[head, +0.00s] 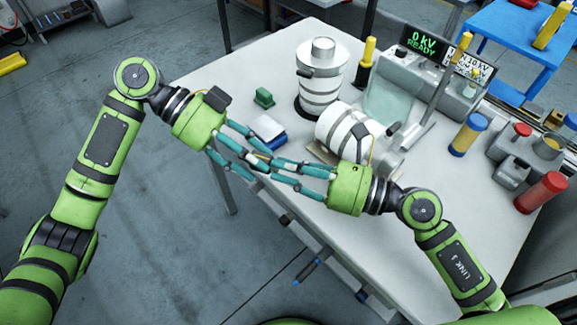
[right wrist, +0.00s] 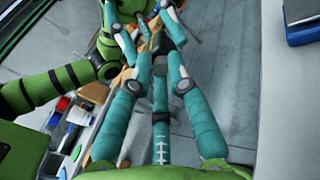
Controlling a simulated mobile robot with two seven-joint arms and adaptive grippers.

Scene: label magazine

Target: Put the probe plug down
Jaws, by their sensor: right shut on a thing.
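My right gripper (head: 266,168) comes in from the right over the table's near left edge. It is shut on a small dark and tan thing (head: 261,156), which I take to be the probe plug; the fingers hide most of it. My left gripper (head: 262,160) faces it from the left, and the fingers of both overlap in the picture. In the right wrist view my right fingers close in near the top, and the left gripper's fingers (right wrist: 145,32) stand spread apart around them. I cannot tell whether the left fingers touch the plug.
A tester with a green display (head: 421,42) stands behind. Bare tabletop shows at back left and front right.

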